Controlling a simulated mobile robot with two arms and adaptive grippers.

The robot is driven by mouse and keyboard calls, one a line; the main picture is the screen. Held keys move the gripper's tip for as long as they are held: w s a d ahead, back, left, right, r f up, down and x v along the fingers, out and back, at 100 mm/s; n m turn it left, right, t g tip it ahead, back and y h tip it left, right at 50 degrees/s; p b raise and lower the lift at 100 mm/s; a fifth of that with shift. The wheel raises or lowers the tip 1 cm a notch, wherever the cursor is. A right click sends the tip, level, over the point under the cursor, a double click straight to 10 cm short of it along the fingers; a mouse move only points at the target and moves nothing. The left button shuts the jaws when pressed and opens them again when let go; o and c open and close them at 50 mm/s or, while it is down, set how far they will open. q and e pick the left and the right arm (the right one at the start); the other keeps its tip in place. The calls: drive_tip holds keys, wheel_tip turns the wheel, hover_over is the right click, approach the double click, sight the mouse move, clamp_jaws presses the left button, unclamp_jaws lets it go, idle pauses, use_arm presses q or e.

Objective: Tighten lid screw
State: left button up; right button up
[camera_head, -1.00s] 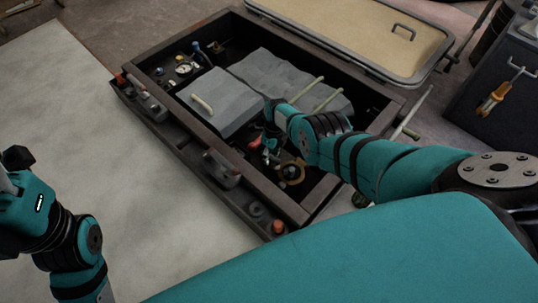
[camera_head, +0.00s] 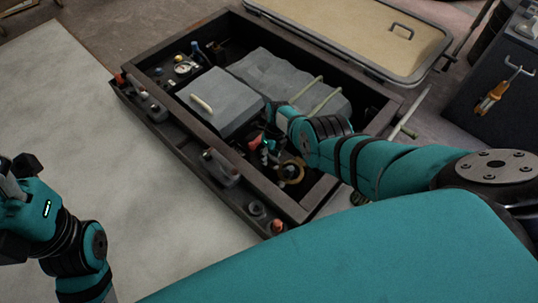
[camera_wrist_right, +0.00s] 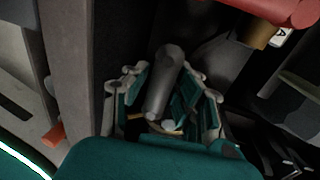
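My right gripper (camera_head: 270,150) reaches down into the front right part of the open dark box (camera_head: 248,172). In the right wrist view its teal-padded fingers (camera_wrist_right: 166,98) stand on both sides of a grey cylinder (camera_wrist_right: 164,78). I cannot tell whether the pads press on it. A brass-coloured ring (camera_head: 292,171) lies beside the gripper in the box. No lid screw can be made out clearly; the gripper and arm hide part of this corner. My left gripper (camera_head: 18,172) is at the left edge, away from the box, and its fingers are unclear.
Grey blocks (camera_head: 222,100) with pale handles fill the box's middle. A red part (camera_wrist_right: 275,10) is close to the right gripper. Small fittings sit along the box's front ledge (camera_head: 180,140). The beige lid (camera_head: 350,30) lies behind. The pale surface (camera_head: 60,100) at left is clear.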

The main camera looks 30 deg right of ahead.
drive_tip(key=o, duration=0.3)
drive_tip(key=shift+o, duration=0.2)
drive_tip(key=shift+w, duration=0.1)
drive_tip(key=shift+w+r, duration=0.15)
drive_tip(key=shift+r, duration=0.15)
drive_tip(key=shift+w+r, duration=0.1)
drive_tip(key=shift+r, duration=0.1)
drive_tip(key=v, duration=1.1)
drive_tip(key=shift+s, duration=0.25)
